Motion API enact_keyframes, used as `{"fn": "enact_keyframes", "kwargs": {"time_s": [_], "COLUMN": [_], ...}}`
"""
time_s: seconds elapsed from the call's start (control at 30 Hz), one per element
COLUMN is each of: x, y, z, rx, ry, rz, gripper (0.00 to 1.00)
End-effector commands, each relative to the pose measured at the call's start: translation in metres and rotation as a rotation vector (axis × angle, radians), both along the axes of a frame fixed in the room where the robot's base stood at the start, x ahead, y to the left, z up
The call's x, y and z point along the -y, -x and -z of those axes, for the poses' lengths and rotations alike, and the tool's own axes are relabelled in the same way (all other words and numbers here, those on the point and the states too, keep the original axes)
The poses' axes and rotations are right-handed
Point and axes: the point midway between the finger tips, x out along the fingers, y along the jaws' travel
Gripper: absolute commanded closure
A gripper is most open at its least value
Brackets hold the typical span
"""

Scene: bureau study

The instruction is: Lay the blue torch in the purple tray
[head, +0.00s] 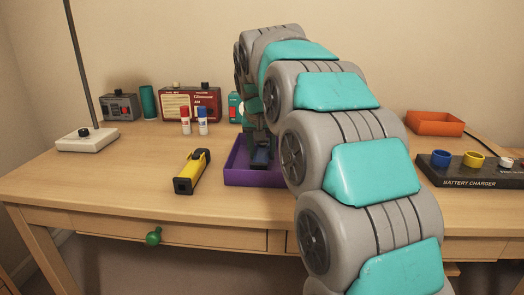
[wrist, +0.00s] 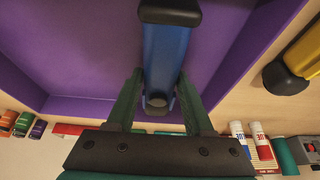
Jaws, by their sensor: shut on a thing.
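The blue torch (wrist: 167,60) has a dark head and lies between the two fingers of my gripper (wrist: 156,102) in the wrist view. The gripper is shut on it near its tail end. Behind and around the torch the wrist view shows the floor and walls of the purple tray (wrist: 85,107). In the head view the purple tray (head: 238,178) sits on the desk, partly hidden by my arm. The blue torch (head: 261,157) shows small and dark over the tray, below my gripper (head: 260,143). I cannot tell whether the torch touches the tray floor.
A yellow torch (head: 192,171) lies left of the tray. Glue sticks (head: 193,121), a radio (head: 190,103) and a lamp base (head: 87,139) stand behind and left. The desk's front left is clear.

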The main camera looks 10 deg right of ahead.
Motion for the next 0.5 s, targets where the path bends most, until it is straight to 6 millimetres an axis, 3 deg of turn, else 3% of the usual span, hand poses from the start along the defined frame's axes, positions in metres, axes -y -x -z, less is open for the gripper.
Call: {"fn": "enact_keyframes", "kwargs": {"time_s": [0.03,0.27,0.5], "x": [0.0001,0.0000,0.0000], "y": [0.0000,-0.0001,-0.0001], "z": [0.0003,0.0002,-0.0003], "rx": [0.000,0.000,0.000], "ry": [0.000,0.000,0.000], "rz": [0.000,0.000,0.000], "gripper": [0.45,0.19,0.18]}}
